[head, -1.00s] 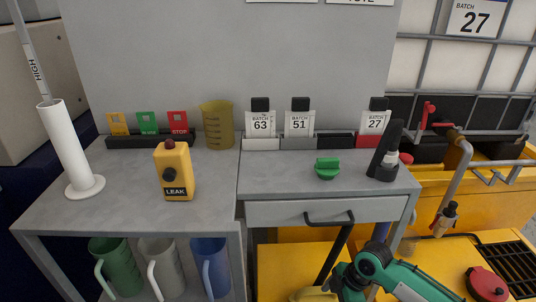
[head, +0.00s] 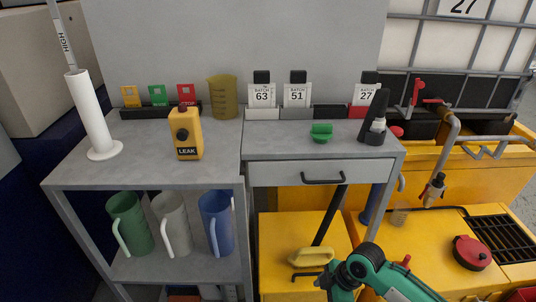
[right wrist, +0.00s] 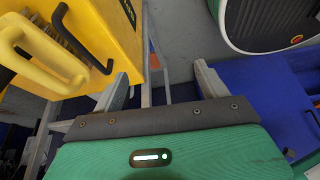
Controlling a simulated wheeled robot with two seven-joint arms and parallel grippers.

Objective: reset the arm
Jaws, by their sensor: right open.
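My right arm (head: 375,273), green and black, enters the head view at the bottom right, in front of the yellow cabinet top. Its gripper cannot be made out there. In the right wrist view my right gripper (right wrist: 162,82) is open, its two grey fingers wide apart with nothing between them. A yellow surface with a yellow handle (right wrist: 50,50) lies beyond and left of the fingers. My left arm and gripper are not in view.
A grey bench (head: 70,172) holds a yellow leak detector (head: 185,135), a white tube (head: 92,120) and a green knob (head: 321,132). Several jugs stand below. A drawer handle (head: 323,180) juts out.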

